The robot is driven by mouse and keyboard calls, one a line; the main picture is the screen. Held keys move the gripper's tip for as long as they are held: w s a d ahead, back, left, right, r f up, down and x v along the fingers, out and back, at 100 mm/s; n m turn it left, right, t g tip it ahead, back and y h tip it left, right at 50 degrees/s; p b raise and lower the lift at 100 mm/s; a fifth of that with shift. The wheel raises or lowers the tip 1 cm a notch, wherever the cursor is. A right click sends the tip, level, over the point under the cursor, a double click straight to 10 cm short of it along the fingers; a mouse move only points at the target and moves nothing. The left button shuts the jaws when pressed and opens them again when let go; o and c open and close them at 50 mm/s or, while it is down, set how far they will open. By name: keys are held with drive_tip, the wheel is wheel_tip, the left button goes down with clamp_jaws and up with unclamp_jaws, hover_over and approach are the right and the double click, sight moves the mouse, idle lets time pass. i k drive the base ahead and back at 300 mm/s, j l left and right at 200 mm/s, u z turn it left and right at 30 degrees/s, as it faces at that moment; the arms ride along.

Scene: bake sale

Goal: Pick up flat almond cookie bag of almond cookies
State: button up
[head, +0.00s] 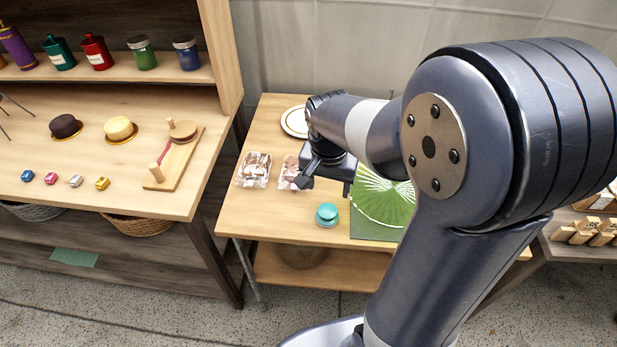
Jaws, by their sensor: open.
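Two clear bags of light brown cookies lie on the small wooden table: the left bag (254,169) is in full view, and the right bag (291,173) is partly covered by my gripper. I cannot tell from this view which one is the flat almond cookie bag. My gripper (325,184) is open, pointing down above the table, just right of the right bag. Its left finger overlaps that bag's right edge in the picture; whether they touch is unclear. Nothing shows between the fingers.
A turquoise round item (327,214) sits near the table's (270,222) front. A green patterned mat (378,222) lies to the right, partly behind my arm. A white plate (294,121) is at the back. A wooden shelf unit (165,205) stands left.

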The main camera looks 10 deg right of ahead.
sight(253, 171)
drive_tip(key=j+z, duration=0.9)
drive_tip(key=z, duration=0.15)
